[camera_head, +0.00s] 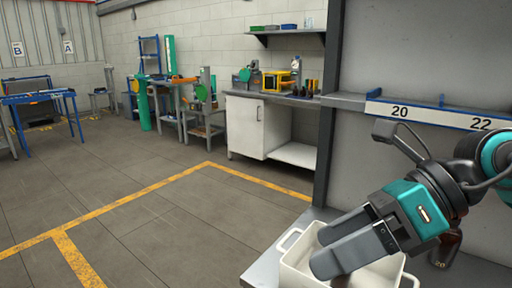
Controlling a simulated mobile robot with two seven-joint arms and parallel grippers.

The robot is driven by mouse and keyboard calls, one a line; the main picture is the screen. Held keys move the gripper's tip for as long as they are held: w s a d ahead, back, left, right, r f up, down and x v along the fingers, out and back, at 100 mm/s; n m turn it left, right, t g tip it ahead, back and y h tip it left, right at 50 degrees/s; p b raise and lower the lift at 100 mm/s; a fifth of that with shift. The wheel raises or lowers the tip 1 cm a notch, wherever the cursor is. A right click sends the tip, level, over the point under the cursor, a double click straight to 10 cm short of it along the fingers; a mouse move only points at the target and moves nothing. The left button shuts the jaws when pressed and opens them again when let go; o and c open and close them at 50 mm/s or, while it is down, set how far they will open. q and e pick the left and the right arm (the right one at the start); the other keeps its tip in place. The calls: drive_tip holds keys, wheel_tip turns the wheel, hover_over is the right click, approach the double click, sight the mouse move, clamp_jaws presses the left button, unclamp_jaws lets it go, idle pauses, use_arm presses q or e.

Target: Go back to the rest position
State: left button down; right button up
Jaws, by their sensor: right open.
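My right gripper (325,246) reaches in from the right at the lower right, its grey fingers angled down and left. It is open, over a white bin (291,267), with no object visible between the fingers. An amber bottle (446,249), marked 20, shows partly behind the gripper body, right of the bin. The gripper hides part of the bottle and much of the bin's inside. My left gripper is out of view.
The bin stands on a grey surface (262,268) beside a tall grey panel. A shelf edge (440,115) labelled 20 and 22 runs behind my right arm. A white cabinet (260,128) and workbenches stand farther back. The floor with yellow lines is open at left.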

drive_tip(key=s+a+r+m+y, duration=0.2)
drive_tip(key=a+r+y, duration=0.2)
drive_tip(key=a+y, duration=0.2)
drive_tip(key=w+d+r+m+t+y, duration=0.2)
drive_tip(key=w+r+m+t+y, duration=0.35)
drive_tip(key=m, duration=0.45)
drive_tip(key=w+d+f+m+t+h, duration=0.3)
drive_tip(key=d+f+m+t+h, duration=0.2)
drive_tip(key=m+t+h, duration=0.5)
drive_tip(key=w+d+f+m+t+h, duration=0.3)
drive_tip(key=d+f+m+t+h, duration=0.3)
drive_tip(key=m, duration=0.8)
drive_tip(key=s+d+f+m+g+h, duration=0.2)
drive_tip(key=s+f+m+g+h, duration=0.15)
drive_tip(key=f, duration=0.45)
drive_tip(key=s+d+f+m+g+h, duration=0.25)
drive_tip(key=f+m+g, duration=0.2)
drive_tip(key=f, duration=0.45)
drive_tip(key=s+f+m+g, duration=0.2)
drive_tip(key=s+f+g, duration=0.8)
drive_tip(key=s+f, duration=0.45)
drive_tip(key=w+a+f+t+y, duration=0.1)
drive_tip(key=w+a+f+t, duration=0.2)
drive_tip(key=w+f+t, duration=0.3)
drive_tip(key=shift+a+f+n+t, duration=0.2)
drive_tip(key=shift+f+n+t, duration=0.2)
drive_tip(key=shift+t, duration=0.05)
drive_tip(key=shift+y, duration=0.25)
